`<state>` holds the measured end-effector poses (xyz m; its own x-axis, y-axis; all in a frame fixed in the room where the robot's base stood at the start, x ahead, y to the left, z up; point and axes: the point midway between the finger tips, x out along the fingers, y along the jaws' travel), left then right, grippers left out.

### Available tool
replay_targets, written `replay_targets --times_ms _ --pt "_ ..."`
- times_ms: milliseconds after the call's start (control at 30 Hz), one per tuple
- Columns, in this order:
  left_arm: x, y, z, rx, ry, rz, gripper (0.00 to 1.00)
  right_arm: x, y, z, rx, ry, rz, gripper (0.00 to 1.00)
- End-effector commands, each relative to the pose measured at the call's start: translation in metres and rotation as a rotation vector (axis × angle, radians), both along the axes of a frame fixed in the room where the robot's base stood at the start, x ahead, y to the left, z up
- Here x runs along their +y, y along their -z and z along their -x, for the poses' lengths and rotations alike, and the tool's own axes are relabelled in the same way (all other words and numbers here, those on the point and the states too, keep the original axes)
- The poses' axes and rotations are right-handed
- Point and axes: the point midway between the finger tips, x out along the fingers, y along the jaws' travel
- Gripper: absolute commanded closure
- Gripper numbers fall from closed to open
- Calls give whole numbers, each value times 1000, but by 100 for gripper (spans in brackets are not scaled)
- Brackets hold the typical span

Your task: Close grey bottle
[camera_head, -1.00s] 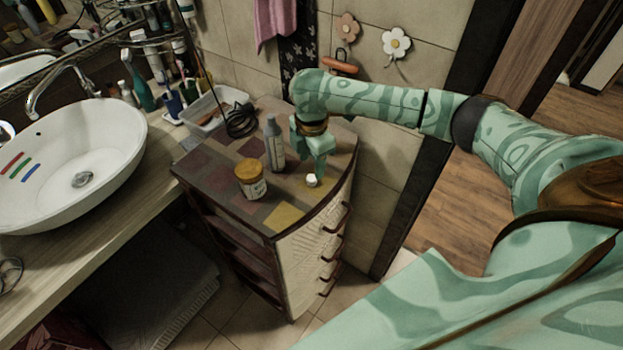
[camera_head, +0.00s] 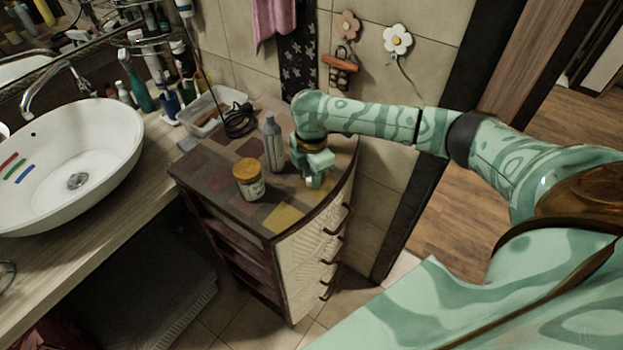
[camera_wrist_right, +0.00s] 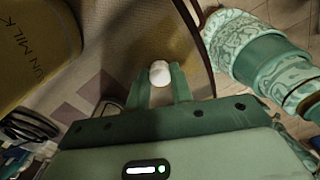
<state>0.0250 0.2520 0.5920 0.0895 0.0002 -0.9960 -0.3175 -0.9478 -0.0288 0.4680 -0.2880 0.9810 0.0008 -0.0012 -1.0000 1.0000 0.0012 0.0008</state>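The grey bottle (camera_head: 272,143) stands upright on the cabinet top in the head view, left of my right gripper (camera_head: 316,183). Its mouth is too small to make out. A small white cap (camera_wrist_right: 159,73) shows in the right wrist view, between the fingertips of my right gripper (camera_wrist_right: 160,82). The fingers flank it closely; I cannot tell whether they press on it. In the head view the gripper hides the cap and is low over the cabinet's right part. My left gripper is not in view.
A sink (camera_head: 75,150) is at left.

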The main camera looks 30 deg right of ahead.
Motion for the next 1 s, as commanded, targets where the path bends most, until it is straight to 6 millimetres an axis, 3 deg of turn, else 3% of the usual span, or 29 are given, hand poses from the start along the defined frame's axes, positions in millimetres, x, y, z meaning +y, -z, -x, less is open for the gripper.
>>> replay_targets --times_ms 367,633,900,1000 --pt "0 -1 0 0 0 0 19 0 -3 0 0 0 0 98" --pt "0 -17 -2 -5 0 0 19 0 -36 -1 -2 1 -2 98" --pt "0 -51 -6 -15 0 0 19 22 -100 47 -3 -3 -1 98" --pt "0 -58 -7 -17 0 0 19 33 -108 72 1 -4 -1 98"
